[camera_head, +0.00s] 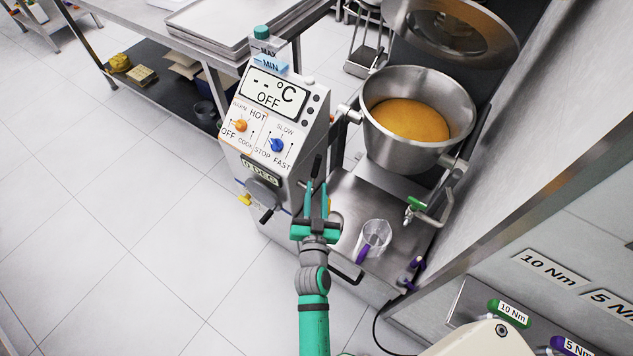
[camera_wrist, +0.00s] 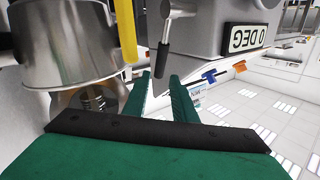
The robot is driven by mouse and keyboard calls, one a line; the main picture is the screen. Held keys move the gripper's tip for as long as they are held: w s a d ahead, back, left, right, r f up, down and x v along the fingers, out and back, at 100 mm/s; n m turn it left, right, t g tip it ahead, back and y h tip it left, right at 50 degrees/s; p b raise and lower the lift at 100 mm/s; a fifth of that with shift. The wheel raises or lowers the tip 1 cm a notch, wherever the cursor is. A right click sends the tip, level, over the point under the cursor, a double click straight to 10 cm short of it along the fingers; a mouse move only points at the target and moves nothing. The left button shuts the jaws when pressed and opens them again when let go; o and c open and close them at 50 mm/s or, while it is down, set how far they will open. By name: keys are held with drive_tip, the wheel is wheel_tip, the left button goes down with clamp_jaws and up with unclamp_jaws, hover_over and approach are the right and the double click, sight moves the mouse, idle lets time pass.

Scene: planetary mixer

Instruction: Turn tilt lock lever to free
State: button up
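My gripper (camera_head: 316,190) has teal fingers and is at the right side of the mixer's control column (camera_head: 284,105). A lever with a black grip (camera_head: 317,166), apparently the tilt lock lever, stands just beyond the fingertips. In the wrist view this black grip (camera_wrist: 163,48) is ahead of the gap and not visibly held. A yellow bar (camera_wrist: 126,30) is left of it there. The tilt display (camera_head: 261,171) reads 0 DEG. No lock marking is legible.
The steel bowl (camera_head: 378,135) holds orange contents and its lid (camera_head: 455,30) is raised. A hand crank (camera_head: 263,194) and a small yellow handle (camera_head: 245,200) are on the column's front. A clear jug (camera_head: 376,236) stands below the bowl. Open floor lies to the left.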

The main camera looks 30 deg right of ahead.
drive_tip(key=shift+s+a, duration=0.1)
drive_tip(key=shift+s, duration=0.15)
drive_tip(key=shift+w, duration=0.1)
